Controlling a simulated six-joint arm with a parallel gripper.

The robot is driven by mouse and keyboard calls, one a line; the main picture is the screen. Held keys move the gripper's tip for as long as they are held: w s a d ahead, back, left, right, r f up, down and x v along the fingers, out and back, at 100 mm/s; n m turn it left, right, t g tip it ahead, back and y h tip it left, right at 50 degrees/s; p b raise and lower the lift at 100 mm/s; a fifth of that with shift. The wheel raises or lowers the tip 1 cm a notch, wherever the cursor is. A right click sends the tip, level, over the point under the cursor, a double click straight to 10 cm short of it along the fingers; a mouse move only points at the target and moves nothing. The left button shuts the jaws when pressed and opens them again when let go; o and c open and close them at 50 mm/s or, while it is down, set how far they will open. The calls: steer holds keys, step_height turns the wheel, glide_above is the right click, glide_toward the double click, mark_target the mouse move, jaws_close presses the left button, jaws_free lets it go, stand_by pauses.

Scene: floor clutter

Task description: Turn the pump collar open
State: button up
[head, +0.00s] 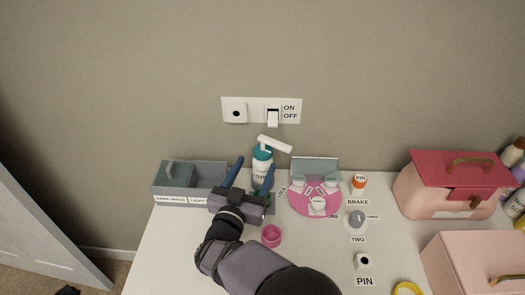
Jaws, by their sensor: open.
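The pump bottle (263,170) stands upright near the back of the white table, against the wall. The lower bottle is partly hidden by my gripper.
A grey divided tray (180,198) is at left. Pink boxes (450,190) occupy the right edge. Wall switch (272,117) above.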

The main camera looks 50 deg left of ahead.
mark_target(256, 155)
steer(key=shift+p+x, duration=0.7)
steer(key=shift+x, duration=3)
jaws_close()
steer(key=shift+a+m+t+h+b, duration=0.1)
steer(key=shift+m+t+h+b, duration=0.2)
steer(key=shift+m+t+h, duration=0.7)
steer(key=c, duration=1.5)
jaws_free()
steer(key=shift+r+m+h+b, duration=0.1)
steer(key=shift+m+h+b, duration=0.6)
steer(key=shift+h, duration=0.8)
steer(key=shift+m+h+b, duration=0.3)
steer(key=shift+h+b, duration=0.05)
steer(key=shift+h, duration=0.05)
steer(key=shift+r+m+h, duration=0.1)
steer(key=shift+m+h, duration=0.2)
steer(key=shift+h, duration=0.2)
